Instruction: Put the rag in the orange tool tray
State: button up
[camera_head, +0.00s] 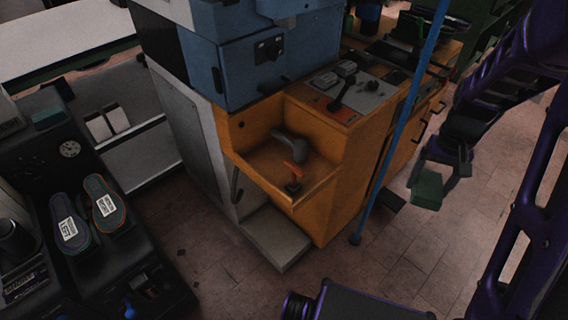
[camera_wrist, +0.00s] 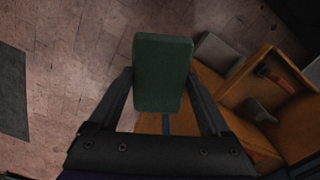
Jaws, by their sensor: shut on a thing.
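A green, block-like folded piece, which I take as the rag (camera_head: 427,189), is held in my gripper (camera_head: 441,170) above the floor at the right of the head view. In the wrist view the rag (camera_wrist: 161,72) sits between the two fingers of my gripper (camera_wrist: 162,88). The orange tool tray (camera_head: 262,178) is an open recess in the machine's front, in the middle of the head view. A grey curved tool and a small orange-handled tool lie in it. The tray (camera_wrist: 285,125) also shows at the right of the wrist view. The rag is apart from it.
A blue upright pole (camera_head: 402,125) stands between my gripper and the tray. A control panel (camera_head: 347,97) with a lever is right of the tray. A grey step (camera_head: 262,238) lies below it. Two shoe soles (camera_head: 105,205) lie on a black machine at left. Tiled floor is open in front.

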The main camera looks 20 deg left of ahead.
aim_at(272, 169)
jog(key=i+j+u, duration=0.2)
jog(key=j, duration=0.25)
jog(key=i+j+u, duration=0.25)
jog(key=j, duration=0.15)
jog(key=i+j+u, duration=0.2)
jog(key=j, duration=0.2)
jog(key=k, duration=0.1)
